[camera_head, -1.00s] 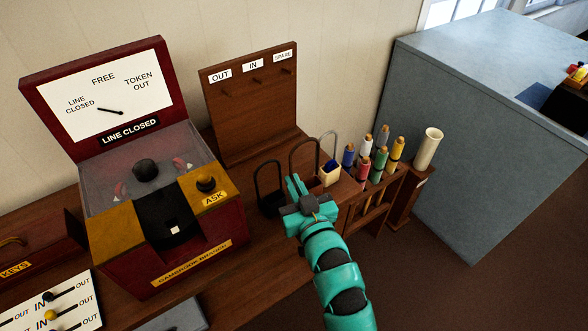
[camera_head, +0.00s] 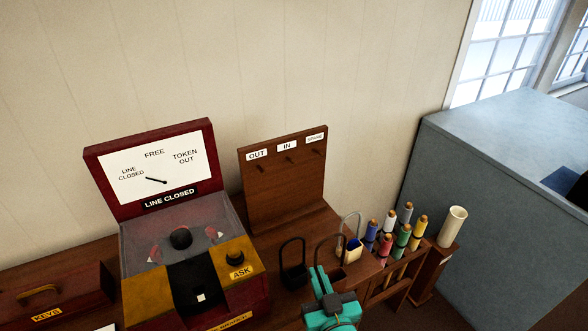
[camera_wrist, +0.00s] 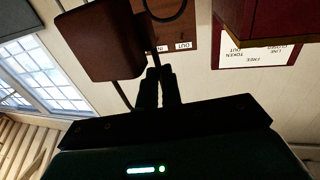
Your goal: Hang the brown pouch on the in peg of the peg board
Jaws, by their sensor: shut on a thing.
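The brown pouch (camera_wrist: 100,45) fills the upper left of the wrist view, which is upside down. In the head view its thin dark loop (camera_head: 318,250) shows just beyond my gripper, and most of its body is hidden. My teal gripper (camera_head: 318,274) is at the bottom of the head view. Its dark fingers (camera_wrist: 156,86) are shut on the pouch's loop in the wrist view. The peg board (camera_head: 285,205) stands farther back, upright, with pegs under OUT, IN and SPARE labels. The in peg (camera_head: 291,160) is the middle one and is bare.
A rack of several coloured tokens (camera_head: 389,240) and a cream tube (camera_head: 453,227) are farther right. The red machine (camera_head: 185,262) is at left.

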